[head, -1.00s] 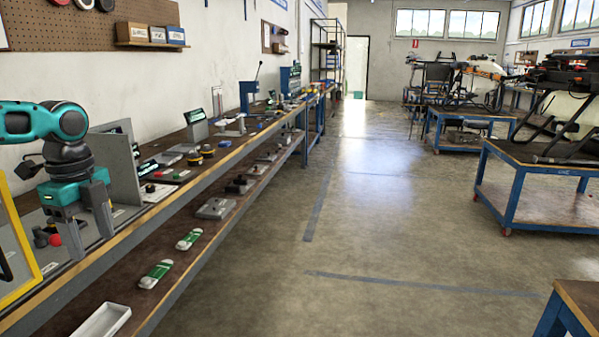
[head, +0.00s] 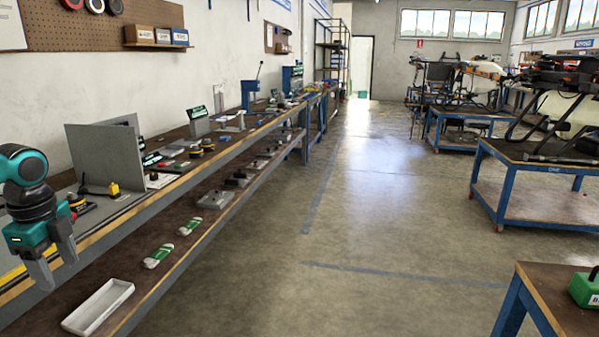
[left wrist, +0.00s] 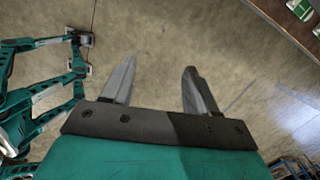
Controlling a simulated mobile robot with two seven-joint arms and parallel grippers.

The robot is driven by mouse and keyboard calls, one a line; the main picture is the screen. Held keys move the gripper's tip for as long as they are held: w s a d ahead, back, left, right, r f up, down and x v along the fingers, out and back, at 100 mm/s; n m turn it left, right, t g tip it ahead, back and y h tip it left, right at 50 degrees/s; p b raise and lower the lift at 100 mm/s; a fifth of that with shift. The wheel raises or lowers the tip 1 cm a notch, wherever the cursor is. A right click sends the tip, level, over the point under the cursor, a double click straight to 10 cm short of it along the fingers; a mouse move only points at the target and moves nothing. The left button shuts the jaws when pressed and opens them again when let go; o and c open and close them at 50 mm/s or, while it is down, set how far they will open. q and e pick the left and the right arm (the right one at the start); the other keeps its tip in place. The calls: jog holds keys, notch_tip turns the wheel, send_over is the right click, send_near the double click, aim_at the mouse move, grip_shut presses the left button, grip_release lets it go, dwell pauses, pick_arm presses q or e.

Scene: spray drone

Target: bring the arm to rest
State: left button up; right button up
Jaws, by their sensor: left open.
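My left gripper (head: 58,272) shows at the left edge of the head view, in front of the workbench edge, with its fingers pointing down. In the left wrist view its two grey fingers (left wrist: 152,88) are apart with nothing between them, and bare floor shows beyond them. The teal and black arm above it is cut off by the left edge of the head view. My right gripper is not in the head view.
A long workbench (head: 150,213) with a lower shelf runs along the left wall. A white tray (head: 98,306) and green-and-white items (head: 158,256) lie on the shelf. Blue-legged tables (head: 545,172) stand at right. A green box (head: 584,290) is on the near-right table. The middle floor is clear.

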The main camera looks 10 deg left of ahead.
pick_arm(q)
jog(key=s+a+f+n+t, duration=0.1)
jog(key=s+a+f+n, duration=0.1)
jog(key=s+a+f, duration=0.4)
jog(key=s+a+f+n, duration=0.2)
jog(key=s+f, duration=0.2)
jog(key=f, duration=0.3)
jog(key=s+d+f+n+t+p, duration=0.1)
jog(key=s+d+f+n, duration=0.1)
jog(key=s+d+f, duration=0.35)
jog(key=s+d+f+n+t+p, duration=0.1)
jog(key=s+d+f+n, duration=0.1)
jog(key=f, duration=0.6)
jog(key=d+f+n+t+h+p, duration=0.1)
jog(key=d+n+t, duration=0.3)
jog(key=d, duration=2.2)
jog(key=shift+w+f+t+h, duration=0.5)
jog(key=shift+t+h, duration=0.1)
jog(key=shift+h, duration=0.1)
jog(key=d+r, duration=0.1)
jog(key=d, duration=0.1)
jog(key=w+d+r+n+t, duration=0.1)
jog(key=d, duration=0.1)
jog(key=w+d+r+t, duration=0.1)
jog(key=d, duration=0.1)
jog(key=shift+w+d+r+n+h, duration=0.1)
jog(key=shift+d+r+n+h, duration=0.2)
jog(key=shift+d+r, duration=0.05)
